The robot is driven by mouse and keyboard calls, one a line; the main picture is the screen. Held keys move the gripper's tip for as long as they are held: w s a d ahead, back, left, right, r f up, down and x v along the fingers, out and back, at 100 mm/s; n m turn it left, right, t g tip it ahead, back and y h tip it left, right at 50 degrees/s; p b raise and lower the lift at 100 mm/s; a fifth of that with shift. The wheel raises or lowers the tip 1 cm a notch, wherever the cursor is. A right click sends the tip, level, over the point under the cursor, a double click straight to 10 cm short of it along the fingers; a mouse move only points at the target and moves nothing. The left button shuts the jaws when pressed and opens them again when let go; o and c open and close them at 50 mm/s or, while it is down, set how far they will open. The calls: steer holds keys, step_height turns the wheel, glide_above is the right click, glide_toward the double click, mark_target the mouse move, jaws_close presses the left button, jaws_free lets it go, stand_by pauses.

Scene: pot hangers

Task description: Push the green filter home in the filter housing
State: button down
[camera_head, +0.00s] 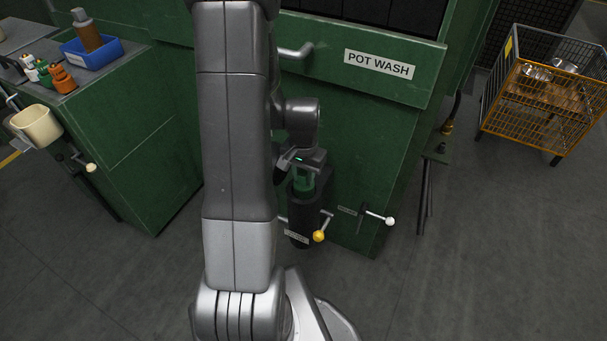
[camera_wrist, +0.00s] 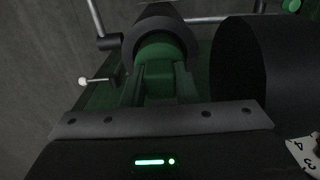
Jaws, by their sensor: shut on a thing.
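The green filter (camera_head: 304,181) stands upright with its lower part inside the dark cylindrical filter housing (camera_head: 300,216) on the front of the green machine. Part of the green body shows above the rim. My gripper (camera_head: 303,167) is right above the housing, shut on the filter's top. In the wrist view my two fingers (camera_wrist: 160,88) lie on either side of the filter's green block-shaped grip (camera_wrist: 160,76). The filter's round green body (camera_wrist: 160,52) runs into the dark housing opening (camera_wrist: 158,22). How deep it sits is hidden.
A yellow-knobbed lever (camera_head: 319,236) is at the housing's right side, and a white-knobbed lever (camera_head: 389,221) is further right. A large dark cylinder (camera_wrist: 262,75) fills the right of the wrist view. A wire cart (camera_head: 545,95) stands far right.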

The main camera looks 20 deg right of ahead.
steer(key=shift+f+b, duration=1)
steer(key=shift+f, duration=0.35)
steer(key=c, duration=1.1)
jaws_free()
steer(key=shift+o, duration=0.2)
step_height(320, 180, up, 14)
steer(key=p, duration=0.3)
steer(key=shift+f, duration=0.15)
step_height(320, 180, down, 14)
steer(key=b, duration=0.3)
steer(key=shift+r, duration=0.2)
steer(key=shift+r+p, duration=0.3)
